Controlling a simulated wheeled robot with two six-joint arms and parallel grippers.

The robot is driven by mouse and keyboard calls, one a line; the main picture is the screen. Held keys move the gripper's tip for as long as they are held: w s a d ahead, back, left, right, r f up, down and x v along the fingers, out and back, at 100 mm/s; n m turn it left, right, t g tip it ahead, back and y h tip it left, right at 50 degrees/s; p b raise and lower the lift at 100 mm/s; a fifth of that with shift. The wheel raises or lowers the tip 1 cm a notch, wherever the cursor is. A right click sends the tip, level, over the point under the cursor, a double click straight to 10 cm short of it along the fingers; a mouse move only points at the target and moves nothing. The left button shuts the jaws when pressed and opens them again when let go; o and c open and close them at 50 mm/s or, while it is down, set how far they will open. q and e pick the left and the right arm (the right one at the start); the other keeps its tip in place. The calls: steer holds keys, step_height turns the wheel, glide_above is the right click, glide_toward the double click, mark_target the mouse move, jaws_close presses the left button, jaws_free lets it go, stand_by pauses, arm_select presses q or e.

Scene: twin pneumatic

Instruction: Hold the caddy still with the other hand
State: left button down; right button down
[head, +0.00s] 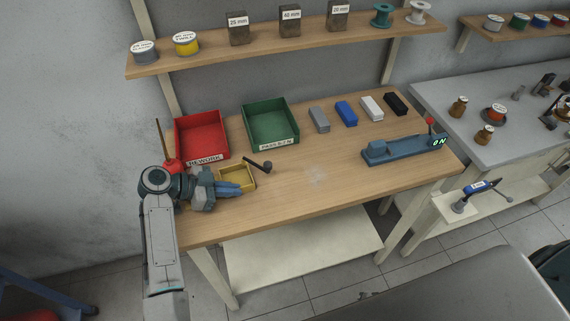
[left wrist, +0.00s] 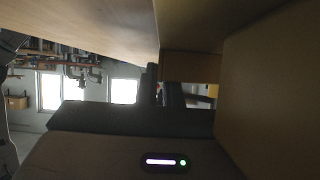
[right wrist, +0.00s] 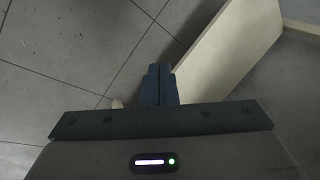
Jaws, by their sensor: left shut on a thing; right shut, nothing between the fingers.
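The caddy (head: 249,183), a small open yellow box, sits on the workbench near its front left. A dark-headed tool (head: 258,165) sticks out over its back rim. My left gripper (head: 238,188) reaches in from the left and is shut on the caddy at its near left side. The exact grip on the wall is hard to see. In the left wrist view, close tan surfaces fill the top and right, and the fingers (left wrist: 170,96) are partly hidden in shadow. My right gripper (right wrist: 159,72) is shut and empty above the floor, outside the head view.
A red REWORK bin (head: 203,135) and a green PASS bin (head: 271,123) stand behind the caddy. Several small blocks lie at the back, and a blue device (head: 400,149) with a lit display is at the right. The bench (head: 310,190) is clear in the middle.

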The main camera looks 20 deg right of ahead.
steer(key=w+a+r+t+y, duration=0.1)
steer(key=w+a+r+y, duration=0.2)
steer(key=w+r, duration=0.4)
steer(key=w+a+r+t+y, duration=0.2)
steer(key=w+r+y, duration=0.3)
steer(key=r, duration=1.8)
steer(key=w+a+r+t+y, duration=0.1)
steer(key=w+a+r+y, duration=0.2)
steer(key=w+r, duration=0.6)
steer(key=shift+w+a+r+m+t+y, duration=0.15)
steer(key=shift+r+y, duration=0.4)
steer(key=shift+r, duration=1.2)
steer(key=shift+w+a+r+m+t+y, duration=0.15)
steer(key=shift+r+y, duration=0.4)
steer(key=shift+r, duration=1.15)
steer(key=w+d+n, duration=0.1)
steer(key=w+d+r+t, duration=0.1)
steer(key=w, duration=0.1)
steer(key=w+d+n+h, duration=0.1)
steer(key=w, duration=0.1)
steer(key=shift+r+n+t, duration=0.25)
steer(key=shift+n+t, duration=0.05)
steer(key=shift+t, duration=0.1)
